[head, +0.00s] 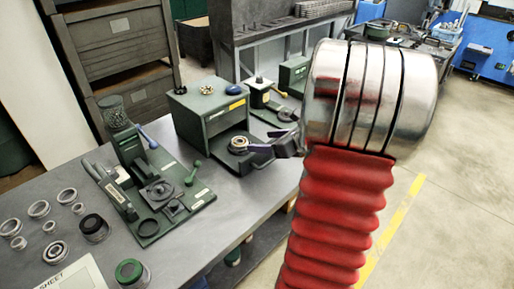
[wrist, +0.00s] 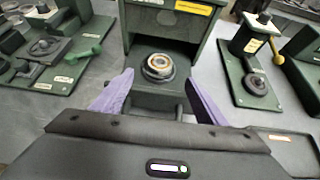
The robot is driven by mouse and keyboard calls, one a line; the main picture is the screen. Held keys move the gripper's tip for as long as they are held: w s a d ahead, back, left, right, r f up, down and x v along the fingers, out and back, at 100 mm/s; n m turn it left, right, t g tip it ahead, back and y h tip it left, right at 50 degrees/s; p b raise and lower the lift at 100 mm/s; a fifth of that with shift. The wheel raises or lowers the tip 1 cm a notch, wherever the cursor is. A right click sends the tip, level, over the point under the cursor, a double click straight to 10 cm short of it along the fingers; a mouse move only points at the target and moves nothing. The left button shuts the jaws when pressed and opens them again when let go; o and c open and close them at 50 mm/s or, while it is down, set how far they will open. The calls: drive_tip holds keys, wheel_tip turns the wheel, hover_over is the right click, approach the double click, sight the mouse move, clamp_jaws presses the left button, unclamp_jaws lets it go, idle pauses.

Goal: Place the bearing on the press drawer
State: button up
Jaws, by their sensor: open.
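The bearing (head: 239,144), a metal ring with a brassy tone, sits on the drawer of the green press (head: 212,108). In the wrist view the bearing (wrist: 158,67) lies flat on the drawer (wrist: 157,99), below the press opening. My gripper (wrist: 155,92) is open, with one purple finger on each side of the drawer front. The fingers appear apart from the bearing, which lies just beyond them. In the head view my gripper (head: 262,146) is at the drawer's right side, and my arm hides part of the bench there.
A green fixture (head: 160,185) with levers stands to the left on the grey bench. Several rings (head: 40,209) and a sheet (head: 72,274) lie at the front left. A smaller green press (wrist: 250,60) stands to the right.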

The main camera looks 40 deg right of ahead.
drive_tip(key=shift+a, duration=0.1)
drive_tip(key=s+a+r+n+g+y, duration=0.1)
drive_tip(key=a+r+n+g+y, duration=0.15)
drive_tip(key=a+n, duration=0.85)
drive_tip(key=s+a+r+n+g+y, duration=0.1)
drive_tip(key=a+r+n+g, duration=0.35)
drive_tip(key=a, duration=1.15)
drive_tip(key=s+a+n+h, duration=0.2)
drive_tip(key=s+a+n, duration=0.2)
drive_tip(key=n, duration=0.6)
drive_tip(key=s+a+r+n+h, duration=0.1)
drive_tip(key=s+a+n+h, duration=0.1)
drive_tip(key=s+a+n, duration=0.3)
drive_tip(key=s+n, duration=0.3)
drive_tip(key=n, duration=0.2)
drive_tip(key=shift+a, duration=0.15)
